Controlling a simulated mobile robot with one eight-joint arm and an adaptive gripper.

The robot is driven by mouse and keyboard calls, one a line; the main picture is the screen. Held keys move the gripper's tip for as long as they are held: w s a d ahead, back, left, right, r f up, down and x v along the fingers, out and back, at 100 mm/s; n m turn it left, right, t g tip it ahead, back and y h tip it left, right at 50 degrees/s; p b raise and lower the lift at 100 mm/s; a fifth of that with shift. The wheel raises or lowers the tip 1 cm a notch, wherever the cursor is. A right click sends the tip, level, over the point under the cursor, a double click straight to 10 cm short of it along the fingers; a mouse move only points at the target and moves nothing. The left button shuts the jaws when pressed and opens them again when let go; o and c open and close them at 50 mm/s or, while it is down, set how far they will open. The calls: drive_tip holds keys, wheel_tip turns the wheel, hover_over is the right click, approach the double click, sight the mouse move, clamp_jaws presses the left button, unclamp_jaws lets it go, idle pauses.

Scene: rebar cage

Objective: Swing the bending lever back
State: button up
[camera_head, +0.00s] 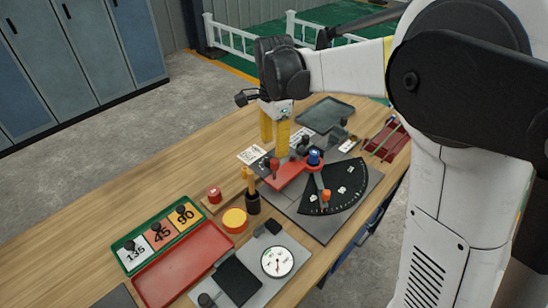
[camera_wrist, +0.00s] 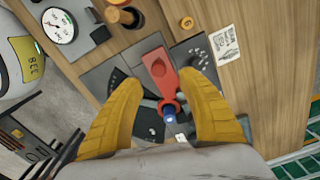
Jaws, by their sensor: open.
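The red bending lever (camera_head: 287,177) sits on a dark grey bender plate (camera_head: 323,228), beside a blue-topped pivot (camera_head: 314,157). It also shows in the wrist view (camera_wrist: 157,70), with the blue top (camera_wrist: 169,120) at its lower end. A black angle sector (camera_head: 340,190) with white markings fans out to the right, with an orange-tipped pointer (camera_head: 325,195) over it. My gripper (camera_head: 274,146) has two yellow fingers, open above the lever's free end. In the wrist view, the fingers (camera_wrist: 158,84) lie on either side of the lever; contact cannot be told.
A green tray (camera_head: 160,235) with 135, 45 and 90 cards, a red tray (camera_head: 185,265), a dial gauge (camera_head: 277,262) and a dark cup (camera_head: 253,204) stand in front. A grey tray (camera_head: 325,115) and a red rack (camera_head: 384,143) lie behind. Bare wood (camera_head: 175,175) is free at left.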

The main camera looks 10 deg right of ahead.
wheel_tip(320, 180, up, 5)
drive_tip(key=shift+f, duration=0.1)
idle(0.4)
drive_tip(key=s+d+n+t, duration=0.3)
drive_tip(key=s+n, duration=0.4)
drive_tip(key=s, duration=0.3)
drive_tip(key=s+d+n+t, duration=0.4)
drive_tip(key=s+n, duration=0.3)
drive_tip(key=s, duration=0.4)
drive_tip(key=shift+s+d+f, duration=0.15)
drive_tip(key=shift+d+f, duration=0.15)
drive_tip(key=shift+d, duration=0.25)
drive_tip(key=shift+a, duration=0.1)
